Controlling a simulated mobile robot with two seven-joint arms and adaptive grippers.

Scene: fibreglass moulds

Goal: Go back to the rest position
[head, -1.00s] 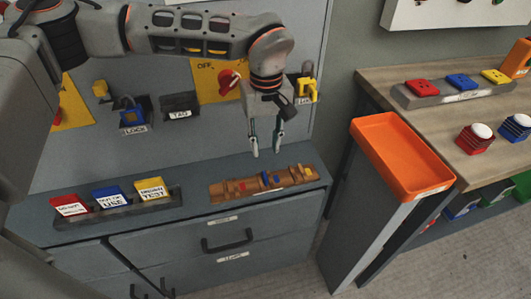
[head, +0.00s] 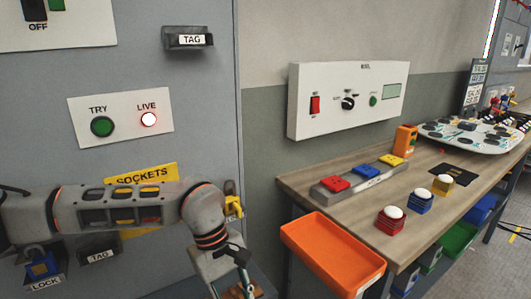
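My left arm comes in from the left edge in the head view, in front of the grey cabinet panel. Its gripper (head: 231,290) points down at the bottom edge. The fingers look apart with nothing seen between them, but their tips are partly cut off by the frame. A small wooden-brown piece shows just behind the fingers, mostly hidden. My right gripper is not in view.
The grey panel (head: 200,120) carries a TRY/LIVE plate (head: 120,116) with the red light lit. An orange tray (head: 333,258) stands right of the gripper.

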